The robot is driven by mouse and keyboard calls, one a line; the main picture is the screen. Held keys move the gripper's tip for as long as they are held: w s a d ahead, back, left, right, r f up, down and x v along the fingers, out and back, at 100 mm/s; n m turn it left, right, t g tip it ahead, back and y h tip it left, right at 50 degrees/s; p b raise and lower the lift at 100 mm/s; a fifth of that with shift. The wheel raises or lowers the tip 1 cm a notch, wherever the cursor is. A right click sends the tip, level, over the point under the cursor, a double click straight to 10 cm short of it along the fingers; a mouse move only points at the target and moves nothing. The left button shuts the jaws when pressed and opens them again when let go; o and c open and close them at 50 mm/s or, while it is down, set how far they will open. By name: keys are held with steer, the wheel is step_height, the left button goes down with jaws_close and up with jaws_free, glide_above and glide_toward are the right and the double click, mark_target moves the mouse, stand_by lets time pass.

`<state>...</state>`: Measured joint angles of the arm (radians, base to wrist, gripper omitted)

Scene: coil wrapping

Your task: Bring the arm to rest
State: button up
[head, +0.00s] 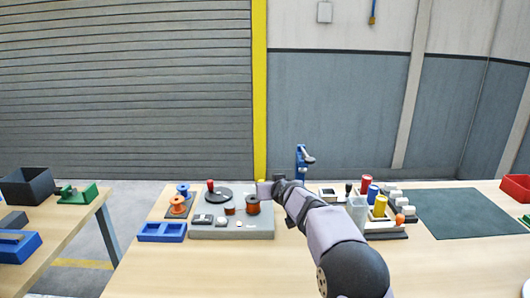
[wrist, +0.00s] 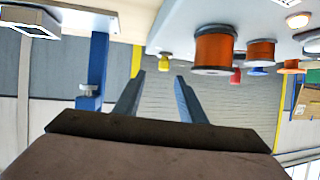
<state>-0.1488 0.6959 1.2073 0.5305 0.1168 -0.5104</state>
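My gripper (head: 264,189) is at the far end of my arm, just beyond the right back corner of the grey winding base (head: 205,232). In the wrist view, my gripper (wrist: 158,84) has its two fingers apart with nothing between them. That view is upside down, with the table surface along the top. A large copper coil (wrist: 213,50) and a smaller one (wrist: 261,52) stand to the right of the fingers, apart from them. In the head view, the large coil (head: 252,205) stands on the grey base, close to my gripper.
Orange (head: 178,205) and blue (head: 183,190) spools and a blue tray (head: 161,232) lie left of the base. A blue post (head: 301,160) rises behind my arm. Coloured cylinders, including a yellow one (head: 380,206), stand to the right. The dark green mat (head: 465,212) is bare.

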steer(key=s+d+g+p, duration=0.2)
steer(key=s, duration=0.5)
steer(key=s+d+f+g+p, duration=0.1)
steer(key=s+d+g+p, duration=0.1)
steer(key=s, duration=0.5)
steer(key=s+d+f+m+g+h+p, duration=0.1)
steer(key=s+d+g+p, duration=0.1)
steer(key=s, duration=0.4)
steer(key=shift+s+f+p, duration=0.2)
steer(key=shift+s+p, duration=0.2)
steer(key=shift+p, duration=0.05)
steer(key=s+d+f+g+p, duration=0.1)
steer(key=s+d+g, duration=0.1)
steer(key=s, duration=0.8)
steer(key=s+d+f+g+h+p, duration=0.1)
steer(key=s+d+g+p, duration=0.1)
steer(key=s, duration=0.8)
steer(key=s+d+f+m+g+p, duration=0.1)
steer(key=s+d+g+p, duration=0.1)
steer(key=s, duration=0.8)
steer(key=shift+s+d+f+g+h, duration=0.3)
steer(key=shift+g+h, duration=0.1)
